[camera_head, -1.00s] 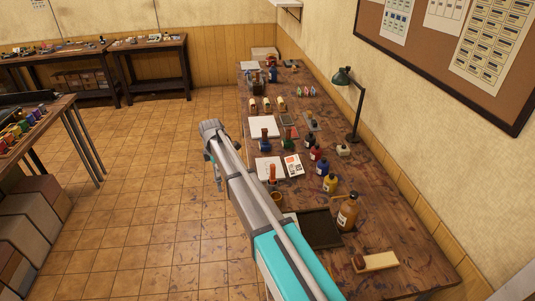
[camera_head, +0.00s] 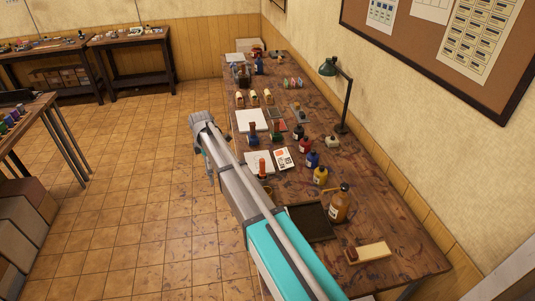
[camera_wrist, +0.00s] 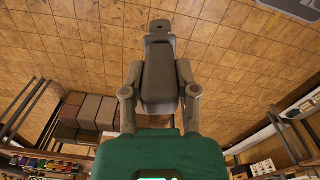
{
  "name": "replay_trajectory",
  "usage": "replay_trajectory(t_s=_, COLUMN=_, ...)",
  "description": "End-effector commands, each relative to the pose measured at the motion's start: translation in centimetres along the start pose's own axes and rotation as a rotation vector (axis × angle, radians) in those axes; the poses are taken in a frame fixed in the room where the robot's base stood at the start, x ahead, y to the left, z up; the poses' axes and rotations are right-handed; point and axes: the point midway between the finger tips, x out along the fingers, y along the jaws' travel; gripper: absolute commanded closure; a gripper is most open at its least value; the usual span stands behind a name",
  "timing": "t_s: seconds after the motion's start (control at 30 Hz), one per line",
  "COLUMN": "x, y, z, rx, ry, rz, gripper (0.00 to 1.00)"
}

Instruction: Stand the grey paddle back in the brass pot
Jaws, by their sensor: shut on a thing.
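My gripper reaches out over the floor, left of the long workbench (camera_head: 400,235); its end shows from behind in the head view (camera_head: 203,160). In the wrist view my gripper (camera_wrist: 160,60) is shut on a flat grey piece with a small hole near its end, which looks like the grey paddle (camera_wrist: 160,27). It points away from the wrist, with floor behind it. The rest of the paddle is hidden by the jaws. A small brown-gold pot, perhaps the brass pot (camera_head: 268,189), stands on the bench just right of my arm, partly hidden.
On the bench are a dark tray (camera_head: 312,222), a large brown bottle (camera_head: 340,204), a yellow bottle (camera_head: 320,176), an orange-handled stamp (camera_head: 262,168) and a green lamp (camera_head: 345,105). Brown boxes (camera_head: 22,225) stand at the left. The floor between is clear.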

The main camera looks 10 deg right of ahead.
Motion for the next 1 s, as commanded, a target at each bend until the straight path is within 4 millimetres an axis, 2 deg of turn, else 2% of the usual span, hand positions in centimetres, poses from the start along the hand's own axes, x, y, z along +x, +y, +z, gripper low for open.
replay_trajectory(t_s=0.27, x=-2.0, y=-3.3, z=6.9, rx=0.084, ry=0.000, rz=0.000, gripper=1.00)
replay_trajectory(t_s=0.4, x=-3.1, y=-5.7, z=11.3, rx=0.141, ry=-0.001, rz=-0.001, gripper=1.00)
replay_trajectory(t_s=0.6, x=-4.4, y=-9.0, z=16.4, rx=0.213, ry=0.000, rz=-0.001, gripper=1.00)
replay_trajectory(t_s=0.8, x=-5.0, y=-10.8, z=19.1, rx=0.253, ry=0.000, rz=-0.001, gripper=1.00)
replay_trajectory(t_s=1.0, x=-5.0, y=-11.2, z=19.7, rx=0.261, ry=-0.001, rz=-0.001, gripper=1.00)
